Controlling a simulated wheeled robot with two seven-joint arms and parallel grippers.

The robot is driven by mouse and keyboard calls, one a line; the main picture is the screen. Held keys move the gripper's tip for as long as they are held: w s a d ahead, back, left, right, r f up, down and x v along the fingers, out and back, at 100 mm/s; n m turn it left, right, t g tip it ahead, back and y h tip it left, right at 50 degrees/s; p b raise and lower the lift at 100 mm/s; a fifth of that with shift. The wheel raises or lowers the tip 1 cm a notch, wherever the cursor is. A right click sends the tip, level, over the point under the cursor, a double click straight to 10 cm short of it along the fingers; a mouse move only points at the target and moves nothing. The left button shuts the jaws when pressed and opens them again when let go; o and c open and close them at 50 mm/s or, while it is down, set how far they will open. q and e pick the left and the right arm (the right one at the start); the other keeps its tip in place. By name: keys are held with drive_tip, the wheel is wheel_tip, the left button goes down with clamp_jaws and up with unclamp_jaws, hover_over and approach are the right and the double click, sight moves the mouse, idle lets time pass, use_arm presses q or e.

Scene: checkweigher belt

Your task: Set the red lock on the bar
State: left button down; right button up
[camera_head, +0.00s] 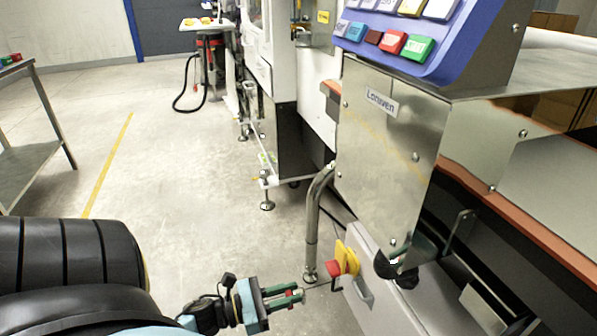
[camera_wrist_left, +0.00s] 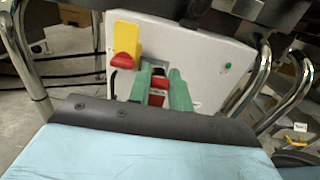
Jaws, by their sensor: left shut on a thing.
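My left gripper (camera_head: 290,298) has green fingers and is shut on the red lock (camera_head: 297,293), of which only a little shows in the head view. In the left wrist view the red lock (camera_wrist_left: 158,84) sits between the fingertips of the left gripper (camera_wrist_left: 160,88), in front of the pale panel. A yellow and red switch (camera_head: 347,257) is on the panel to the right of the gripper in the head view; the switch (camera_wrist_left: 127,40) is up and left of the fingers in the wrist view. I cannot tell which part is the bar. My right gripper is not in view.
The pale panel (camera_wrist_left: 205,60) carries a small green button (camera_wrist_left: 228,66). A bent metal pipe (camera_head: 312,225) stands beside the panel. The steel machine housing (camera_head: 385,150) rises at the right. The floor (camera_head: 190,200) to the left is clear.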

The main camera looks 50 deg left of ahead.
use_arm(q)
drive_tip(key=shift+w+d, duration=0.25)
drive_tip(key=shift+w, duration=0.15)
drive_tip(key=shift+f+b+x, duration=0.2)
drive_tip(key=shift+b+x, duration=0.2)
drive_tip(key=shift+x, duration=7.15)
drive_tip(key=shift+d, duration=0.1)
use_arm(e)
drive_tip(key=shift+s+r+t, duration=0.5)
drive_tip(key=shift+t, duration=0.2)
use_arm(q)
drive_tip(key=shift+w, duration=0.1)
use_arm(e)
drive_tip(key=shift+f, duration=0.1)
